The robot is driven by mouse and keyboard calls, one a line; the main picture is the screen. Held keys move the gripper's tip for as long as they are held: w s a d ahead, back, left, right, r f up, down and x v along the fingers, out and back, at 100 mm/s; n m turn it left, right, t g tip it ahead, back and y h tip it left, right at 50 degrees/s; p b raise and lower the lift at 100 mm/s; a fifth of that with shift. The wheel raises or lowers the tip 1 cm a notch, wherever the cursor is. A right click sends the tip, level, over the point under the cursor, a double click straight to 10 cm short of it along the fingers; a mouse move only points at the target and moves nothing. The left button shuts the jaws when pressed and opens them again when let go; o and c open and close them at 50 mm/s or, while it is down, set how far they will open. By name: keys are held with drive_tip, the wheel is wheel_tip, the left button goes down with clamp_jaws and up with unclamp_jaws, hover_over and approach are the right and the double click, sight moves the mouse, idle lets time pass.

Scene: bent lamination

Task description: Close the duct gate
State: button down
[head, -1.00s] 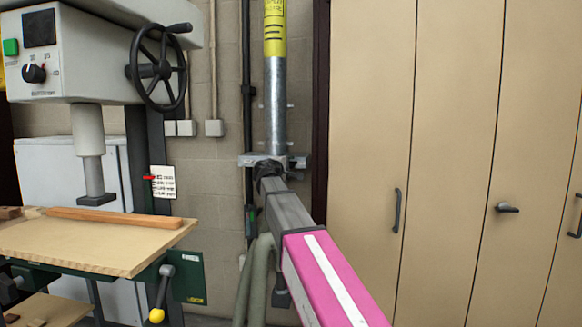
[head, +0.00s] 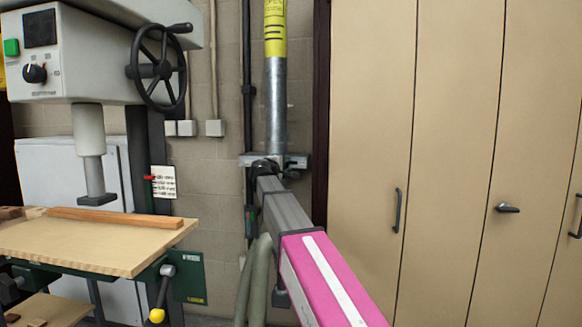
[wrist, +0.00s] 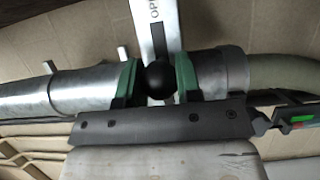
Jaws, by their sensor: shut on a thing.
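The duct is a grey metal pipe (head: 276,110) running down the wall, and it lies sideways in the wrist view (wrist: 70,92). The duct gate (head: 297,161) is a flat metal slide crossing it. In the wrist view its pale plate (wrist: 150,22) carries partly hidden lettering starting "OP" and a dark slot. A black ball knob (wrist: 159,82) sits at the plate. My gripper (wrist: 159,83), with green pads, is shut on the knob, one pad at each side. In the head view my gripper (head: 266,167) is at the gate, and my arm hides the pipe below.
A drill press (head: 90,60) with a wooden board (head: 110,240) on its table stands to the left. Tall beige cabinets (head: 455,140) fill the right. A pale flexible hose (wrist: 282,68) joins the duct. Green-grey hoses (head: 255,280) hang beside my arm.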

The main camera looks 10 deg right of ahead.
drive_tip(key=w+a, duration=0.3)
drive_tip(key=a, duration=0.7)
drive_tip(key=shift+w, duration=0.15)
drive_tip(key=c, duration=0.8)
unclamp_jaws()
drive_tip(key=shift+a, duration=0.1)
drive_tip(key=v, duration=1)
drive_tip(key=shift+s+a, duration=0.15)
drive_tip(key=shift+s, duration=0.15)
